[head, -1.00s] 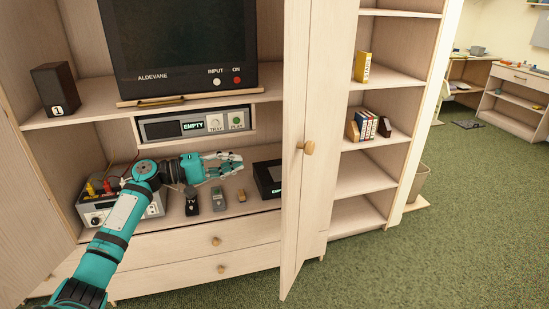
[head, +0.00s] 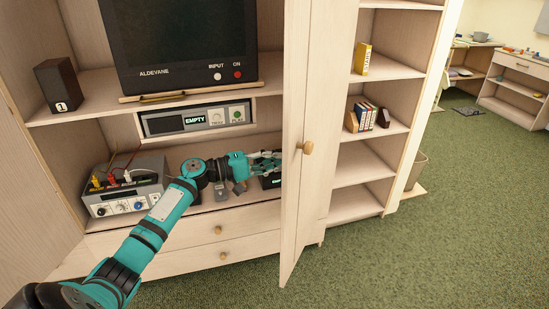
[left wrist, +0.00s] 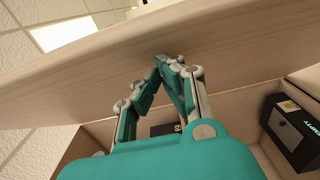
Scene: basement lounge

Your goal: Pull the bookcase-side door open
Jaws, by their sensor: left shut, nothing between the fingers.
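The bookcase-side door (head: 314,130) is a pale wood panel standing partly open beside the bookcase shelves, with a round wooden knob (head: 307,147) on its outer face. My left gripper (head: 278,158) is inside the cabinet, at the inner side of this door, its fingertips close to the door's edge. In the left wrist view the gripper (left wrist: 170,62) is shut and empty, and the door panel (left wrist: 110,65) spans the view just past the fingertips. I cannot tell whether they touch. My right gripper is not in view.
The bookcase (head: 365,163) with books stands right of the door. Inside the cabinet are a television (head: 180,45), a player (head: 195,120), a speaker (head: 58,85), a grey box with knobs (head: 125,192) and a black box (left wrist: 292,127). Drawers (head: 190,240) lie below. Green carpet (head: 430,240) is clear at right.

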